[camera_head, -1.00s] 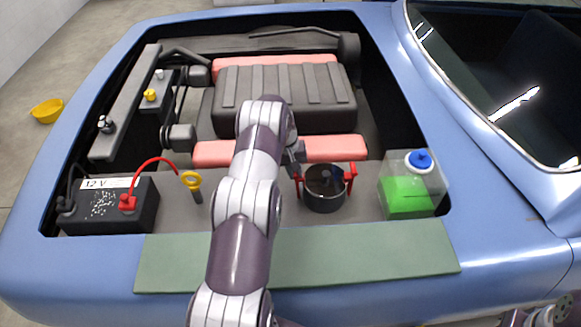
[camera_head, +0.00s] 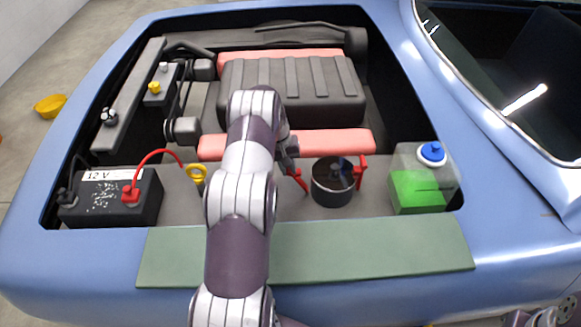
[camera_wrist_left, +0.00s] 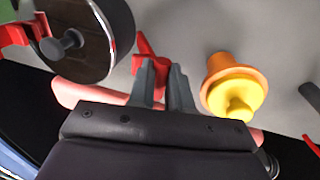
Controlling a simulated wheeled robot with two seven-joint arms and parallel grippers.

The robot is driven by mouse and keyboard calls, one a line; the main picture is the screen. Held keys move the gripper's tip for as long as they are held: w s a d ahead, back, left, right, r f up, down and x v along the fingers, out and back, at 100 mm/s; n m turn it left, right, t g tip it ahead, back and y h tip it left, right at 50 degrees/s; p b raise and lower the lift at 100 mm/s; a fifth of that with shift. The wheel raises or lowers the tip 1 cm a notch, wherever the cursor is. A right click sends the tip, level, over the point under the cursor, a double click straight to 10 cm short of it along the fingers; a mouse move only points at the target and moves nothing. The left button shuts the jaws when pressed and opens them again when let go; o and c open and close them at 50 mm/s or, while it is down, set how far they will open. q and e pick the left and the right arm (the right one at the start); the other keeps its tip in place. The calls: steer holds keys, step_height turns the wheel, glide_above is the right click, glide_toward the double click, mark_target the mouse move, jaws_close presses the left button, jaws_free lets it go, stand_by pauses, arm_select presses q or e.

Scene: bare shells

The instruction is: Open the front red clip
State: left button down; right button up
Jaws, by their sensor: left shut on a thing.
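A black round canister (camera_head: 332,190) stands on the grey shelf, with a red clip on either side. My left gripper (camera_head: 292,160) reaches the left-hand red clip (camera_head: 299,182) from above. This clip leans outward, its upper end away from the canister. In the left wrist view the gripper (camera_wrist_left: 164,75) is shut on this red clip (camera_wrist_left: 148,58), beside the canister (camera_wrist_left: 88,40). The other red clip (camera_head: 361,172) is upright against the canister's right side; it also shows in the wrist view (camera_wrist_left: 16,35).
A bottle with green liquid (camera_head: 418,190) stands right. A black engine cover (camera_head: 290,90) lies behind; a green mat (camera_head: 370,252) covers the front edge.

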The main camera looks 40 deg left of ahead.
arm_select(q)
steer(key=shift+s+f, duration=0.4)
steer(key=shift+f, duration=0.05)
steer(key=c, duration=1.3)
jaws_free()
steer(key=shift+o, duration=1.1)
steer(key=shift+s+a, duration=0.15)
steer(key=shift+a+r, duration=0.1)
steer(key=shift+a, duration=0.05)
arm_select(e)
steer(key=shift+s+a, duration=0.1)
steer(key=shift+a, duration=0.2)
arm_select(q)
steer(key=shift+w, duration=0.25)
steer(key=shift+r, duration=0.15)
